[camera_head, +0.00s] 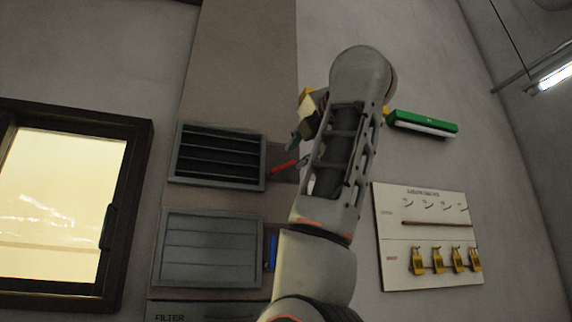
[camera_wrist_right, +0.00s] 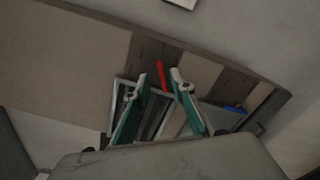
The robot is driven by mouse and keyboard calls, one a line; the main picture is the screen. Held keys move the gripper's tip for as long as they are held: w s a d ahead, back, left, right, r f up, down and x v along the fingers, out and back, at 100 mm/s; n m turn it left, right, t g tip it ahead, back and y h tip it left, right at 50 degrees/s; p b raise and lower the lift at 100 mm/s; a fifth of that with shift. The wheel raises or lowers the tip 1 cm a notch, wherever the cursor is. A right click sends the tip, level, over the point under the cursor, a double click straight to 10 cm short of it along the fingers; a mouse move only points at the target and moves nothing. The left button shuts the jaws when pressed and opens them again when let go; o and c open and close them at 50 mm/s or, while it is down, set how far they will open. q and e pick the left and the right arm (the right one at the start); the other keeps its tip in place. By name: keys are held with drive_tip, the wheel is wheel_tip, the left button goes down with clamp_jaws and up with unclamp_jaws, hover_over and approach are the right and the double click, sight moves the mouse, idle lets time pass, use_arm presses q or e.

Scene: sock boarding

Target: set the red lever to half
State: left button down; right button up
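The red lever (camera_head: 284,167) sits just right of the upper louvre vent (camera_head: 218,157), whose slats stand open with dark gaps between them. In the head view the lever slopes slightly, its left end lower. My right gripper (camera_head: 298,150) is close to the lever's right end, partly hidden by my own arm. In the right wrist view my right gripper (camera_wrist_right: 159,82) is open, its teal fingers apart. The red lever (camera_wrist_right: 161,76) shows between the fingertips, with a gap on both sides. The lever's mount is partly hidden. My left gripper is not in view.
A lower vent (camera_head: 208,247) with shut slats has a blue lever (camera_head: 271,252) beside it. A green-topped lamp (camera_head: 423,122) and a white board with yellow tags (camera_head: 428,237) are on the wall to the right. A window (camera_head: 60,207) is at left.

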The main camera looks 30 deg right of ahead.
sight(290, 163)
drive_tip(key=p+x, duration=0.2)
drive_tip(key=x, duration=0.5)
drive_tip(key=shift+c, duration=0.5)
clamp_jaws()
